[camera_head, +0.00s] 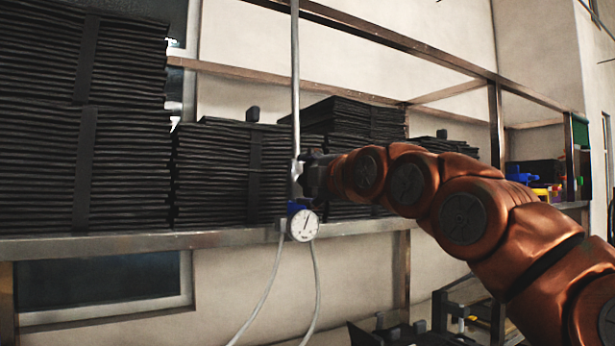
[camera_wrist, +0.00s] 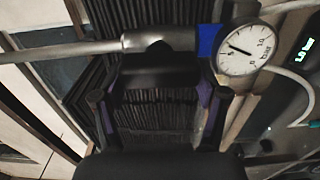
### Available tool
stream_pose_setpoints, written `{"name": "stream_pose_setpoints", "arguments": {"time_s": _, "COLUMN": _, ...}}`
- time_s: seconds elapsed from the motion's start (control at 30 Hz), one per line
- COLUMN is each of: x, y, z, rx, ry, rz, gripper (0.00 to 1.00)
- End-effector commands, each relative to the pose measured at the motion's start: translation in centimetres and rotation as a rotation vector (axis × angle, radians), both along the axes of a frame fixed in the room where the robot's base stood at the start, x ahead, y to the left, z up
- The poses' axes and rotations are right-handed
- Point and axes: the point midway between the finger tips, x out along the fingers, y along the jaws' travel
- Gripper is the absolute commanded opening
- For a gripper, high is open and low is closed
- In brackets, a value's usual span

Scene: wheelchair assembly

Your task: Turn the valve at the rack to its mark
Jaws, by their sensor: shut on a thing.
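The valve (camera_head: 296,178) sits in a thin vertical grey pipe at the front of the rack, above a round white gauge (camera_head: 303,225) with a blue collar. In the wrist view, the valve body (camera_wrist: 158,39) lies across the top, with a dark handle (camera_wrist: 160,74) beside it. My gripper (camera_head: 312,176) reaches in from the right at the valve. In the wrist view my gripper (camera_wrist: 160,85) has a finger on each side of the dark handle and is shut on it. The gauge (camera_wrist: 238,49) shows a dark needle. I cannot make out the valve's mark.
Tall stacks of black folded sheets (camera_head: 230,175) fill the metal rack shelf (camera_head: 130,243) behind the valve. Two thin hoses (camera_head: 266,295) hang below the gauge. A small lit display (camera_wrist: 303,52) is at the wrist view's right. Coloured bins (camera_head: 535,185) stand at the far right.

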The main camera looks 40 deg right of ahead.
Motion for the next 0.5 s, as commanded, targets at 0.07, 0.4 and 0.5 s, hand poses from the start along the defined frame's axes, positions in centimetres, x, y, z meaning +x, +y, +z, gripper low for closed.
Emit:
{"name": "stream_pose_setpoints", "arguments": {"time_s": 0.07, "x": -0.05, "y": -0.02, "z": 0.15, "rx": -0.016, "ry": -0.002, "rz": -0.001, "gripper": 0.38}}
{"name": "stream_pose_setpoints", "arguments": {"time_s": 0.4, "x": -0.03, "y": -0.03, "z": 0.09, "rx": -0.032, "ry": 0.0, "rz": -0.001, "gripper": 0.38}}
{"name": "stream_pose_setpoints", "arguments": {"time_s": 0.5, "x": -0.02, "y": -0.03, "z": 0.09, "rx": -0.032, "ry": 0.0, "rz": -0.001, "gripper": 0.38}}
